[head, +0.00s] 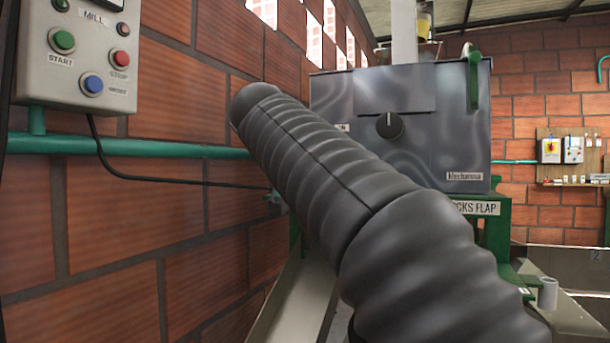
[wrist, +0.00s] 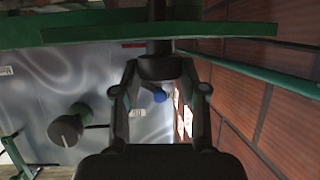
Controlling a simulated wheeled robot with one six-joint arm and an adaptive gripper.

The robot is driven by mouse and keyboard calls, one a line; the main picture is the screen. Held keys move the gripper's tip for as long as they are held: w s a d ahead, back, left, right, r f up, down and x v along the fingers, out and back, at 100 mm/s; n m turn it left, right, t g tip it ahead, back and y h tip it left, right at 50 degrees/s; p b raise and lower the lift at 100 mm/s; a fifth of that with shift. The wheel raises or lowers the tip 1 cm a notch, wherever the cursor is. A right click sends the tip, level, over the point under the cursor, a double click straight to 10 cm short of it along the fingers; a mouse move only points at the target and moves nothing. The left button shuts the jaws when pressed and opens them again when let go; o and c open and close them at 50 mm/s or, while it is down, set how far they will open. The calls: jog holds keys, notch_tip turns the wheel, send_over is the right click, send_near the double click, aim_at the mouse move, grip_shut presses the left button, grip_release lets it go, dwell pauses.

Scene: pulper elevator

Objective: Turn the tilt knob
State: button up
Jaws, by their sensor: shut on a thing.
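In the wrist view my gripper (wrist: 160,80) has its two fingers around a dark round knob (wrist: 158,67), which sits at the end of a short black stem. The fingers are shut on it from both sides. I cannot read a label for this knob. A second black knob (head: 389,125) with a pale pointer line is on the grey machine panel; it also shows in the wrist view (wrist: 66,130), to the left and apart from my gripper. In the head view my black ribbed arm hides my gripper and the held knob.
A control box (head: 80,50) with green, red and blue buttons hangs at left. A brick wall (head: 190,80) runs close along the left. A green pipe (head: 120,147) and green beam (wrist: 150,34) lie nearby.

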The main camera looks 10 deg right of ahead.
jog(key=shift+f, duration=0.1)
jog(key=o, duration=1.1)
jog(key=shift+o, duration=0.2)
jog(key=v, duration=1.2)
